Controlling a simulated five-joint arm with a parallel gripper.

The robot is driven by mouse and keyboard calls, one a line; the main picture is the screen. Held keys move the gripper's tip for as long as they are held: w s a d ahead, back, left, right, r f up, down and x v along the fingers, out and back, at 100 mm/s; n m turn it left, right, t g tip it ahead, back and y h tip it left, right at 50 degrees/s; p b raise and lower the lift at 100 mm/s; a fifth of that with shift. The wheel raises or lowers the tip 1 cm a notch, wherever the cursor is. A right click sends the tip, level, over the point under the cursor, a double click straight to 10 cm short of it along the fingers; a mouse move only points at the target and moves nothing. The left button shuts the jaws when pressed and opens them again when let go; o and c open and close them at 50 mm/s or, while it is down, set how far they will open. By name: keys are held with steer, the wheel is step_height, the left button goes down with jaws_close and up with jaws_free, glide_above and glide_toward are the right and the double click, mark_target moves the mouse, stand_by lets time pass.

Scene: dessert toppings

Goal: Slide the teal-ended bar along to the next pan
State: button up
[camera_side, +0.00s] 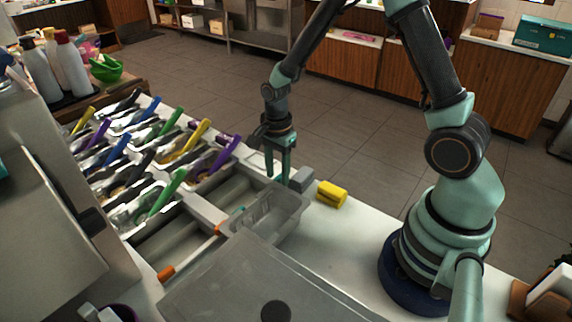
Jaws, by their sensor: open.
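A small teal end (238,210) shows at the left edge of the clear pan (290,222). The rest of that bar is hard to make out. An orange end (166,272) and another orange end (218,228) show at the edges of the empty steel pans (172,236) to the left. My gripper (278,180) points down above the counter, just behind the clear pan. Its two fingers are apart with nothing visible between them. It is up and to the right of the teal end and clear of it.
Several topping pans (125,165) with coloured handles fill the left. A grey block (300,180) and a yellow sponge (331,194) lie right of my gripper. A large grey lid (225,285) covers the front. Bare counter (345,235) lies between sponge and my base.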

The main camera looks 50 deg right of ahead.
steer(key=shift+f, duration=0.25)
jaws_close()
stand_by(1.4)
